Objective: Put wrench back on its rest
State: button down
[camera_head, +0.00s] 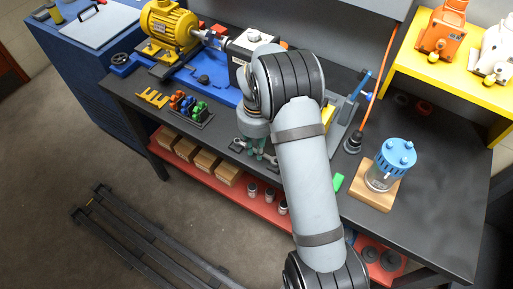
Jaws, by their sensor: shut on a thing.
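My gripper (255,151) points down over the front part of the dark workbench, at the end of my grey arm. It is shut on a small grey wrench (238,145), whose ends show to the left and right of the fingers. The wrench lies roughly level, at or just above the bench top; I cannot tell whether it touches. The middle of the wrench is hidden by the fingers. I cannot make out the wrench's rest; my arm covers part of the bench.
A yellow motor (168,22) on a blue base stands behind left. A rack of coloured tools (190,107) is left of the gripper. A blue-lidded jar (390,165) sits on a wooden block to the right. Below is a red shelf (262,211) with boxes.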

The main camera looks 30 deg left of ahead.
jog(key=shift+f, duration=0.2)
jog(key=c, duration=1.7)
grip_release()
jog(key=shift+o, duration=0.7)
notch_tip(320, 180, up, 12)
notch_tip(320, 180, down, 12)
jog(key=shift+r, duration=0.1)
jog(key=shift+r+p, duration=0.5)
jog(key=shift+p, duration=0.25)
